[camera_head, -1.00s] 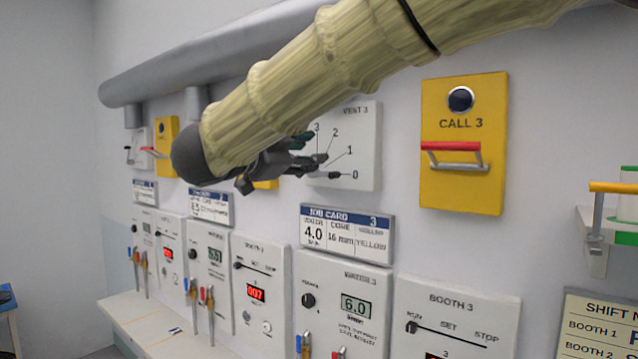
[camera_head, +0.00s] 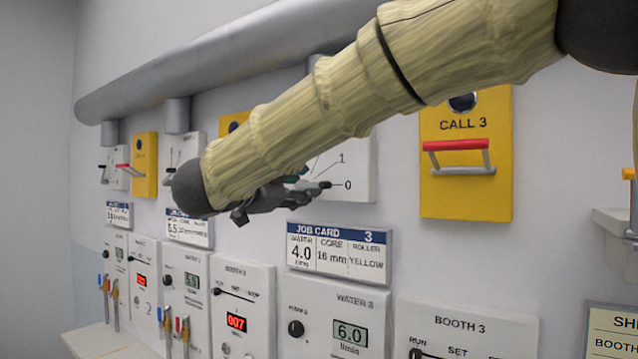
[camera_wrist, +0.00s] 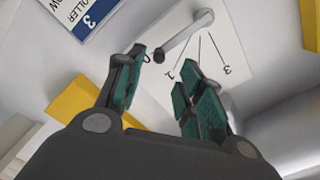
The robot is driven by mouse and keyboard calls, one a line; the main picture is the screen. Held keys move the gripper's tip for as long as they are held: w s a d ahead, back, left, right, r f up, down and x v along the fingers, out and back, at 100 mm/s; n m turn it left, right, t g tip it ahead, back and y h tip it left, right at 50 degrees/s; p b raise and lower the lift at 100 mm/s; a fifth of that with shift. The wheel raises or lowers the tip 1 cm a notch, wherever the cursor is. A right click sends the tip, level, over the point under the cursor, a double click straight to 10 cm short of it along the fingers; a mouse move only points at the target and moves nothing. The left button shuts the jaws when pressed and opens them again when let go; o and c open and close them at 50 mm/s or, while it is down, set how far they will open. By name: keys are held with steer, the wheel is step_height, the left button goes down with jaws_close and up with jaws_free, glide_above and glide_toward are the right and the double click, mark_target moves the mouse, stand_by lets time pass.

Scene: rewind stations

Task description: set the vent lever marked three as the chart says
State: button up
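The vent 3 panel (camera_head: 360,168) is a white wall plate with numbered lines. My arm covers much of it in the head view, leaving marks 1 and 0 showing. In the wrist view the panel (camera_wrist: 222,60) shows a grey lever (camera_wrist: 186,35) with a dark knob (camera_wrist: 158,56), its end at the 0 mark. My gripper (camera_head: 306,184) is by the panel's lower left, near the 0 mark. In the wrist view my gripper (camera_wrist: 161,72) is open, its green-padded fingers apart, with the knob just beyond the gap between the tips. Contact cannot be told.
The job card 3 (camera_head: 339,252) is below the panel. The yellow CALL 3 box (camera_head: 466,200) with a red-topped handle stands out at the right. A grey pipe (camera_head: 230,65) runs above. A partly cut-off notice (camera_head: 612,335) is at lower right; no vent chart is readable.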

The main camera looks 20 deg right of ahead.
mark_target(321, 186)
steer(key=p+x, duration=0.1)
steer(key=x, duration=0.4)
steer(key=shift+d+r+p, duration=0.1)
steer(key=shift+r+p, duration=0.05)
steer(key=shift+p, duration=0.15)
steer(key=shift+x, duration=0.85)
steer(key=shift+s, duration=0.1)
jaws_close()
